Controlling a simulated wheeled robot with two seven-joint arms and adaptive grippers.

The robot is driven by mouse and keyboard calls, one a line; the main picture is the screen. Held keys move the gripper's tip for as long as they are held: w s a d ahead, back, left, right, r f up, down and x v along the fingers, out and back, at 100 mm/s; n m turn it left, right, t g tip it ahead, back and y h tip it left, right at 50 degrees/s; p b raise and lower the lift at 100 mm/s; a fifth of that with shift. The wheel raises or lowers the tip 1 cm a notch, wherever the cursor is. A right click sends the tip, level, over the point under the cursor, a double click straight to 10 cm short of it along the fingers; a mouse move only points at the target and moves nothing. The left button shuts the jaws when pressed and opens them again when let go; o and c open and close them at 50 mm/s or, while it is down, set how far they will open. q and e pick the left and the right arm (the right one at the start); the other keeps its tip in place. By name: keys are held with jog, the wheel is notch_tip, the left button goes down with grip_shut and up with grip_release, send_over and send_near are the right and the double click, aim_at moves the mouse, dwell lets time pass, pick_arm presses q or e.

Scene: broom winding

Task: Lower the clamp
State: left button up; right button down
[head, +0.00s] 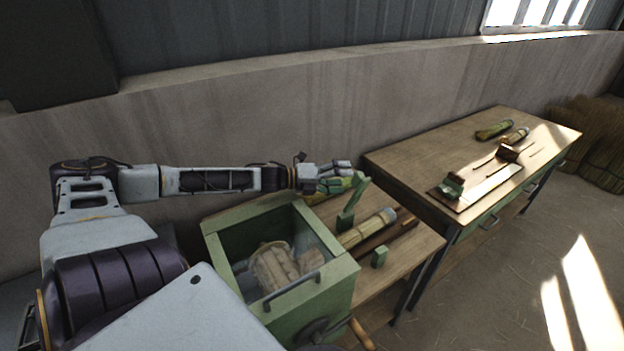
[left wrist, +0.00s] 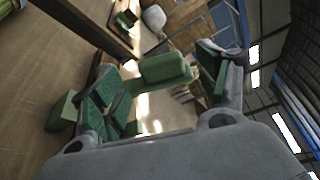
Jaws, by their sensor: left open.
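The green clamp (head: 349,207) stands raised at the right side of the green machine box (head: 240,213), its arm tilted up to the right. My left gripper (head: 341,178) is open at the clamp's upper end. In the left wrist view the rounded green clamp handle (left wrist: 166,68) lies between the two spread, green-padded fingers (left wrist: 165,85). I cannot tell whether the pads touch it. A broom bundle (head: 368,229) lies beside the clamp, with a small green block (head: 379,257) nearby. My right gripper is not in view.
The machine box has a grey handle (head: 292,291) and holds tan bundles (head: 280,270). A second wooden table (head: 440,150) at the right carries tools and small bundles. Straw piles (head: 600,150) stand at the far right. A concrete wall (head: 250,120) runs behind.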

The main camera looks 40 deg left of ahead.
pick_arm(q)
jog(key=shift+v, duration=0.9)
jog(key=f+v, duration=0.1)
jog(key=v, duration=0.6)
jog(key=shift+r, duration=0.45)
dwell(0.5)
jog(key=shift+a, duration=0.1)
jog(key=shift+c, duration=0.3)
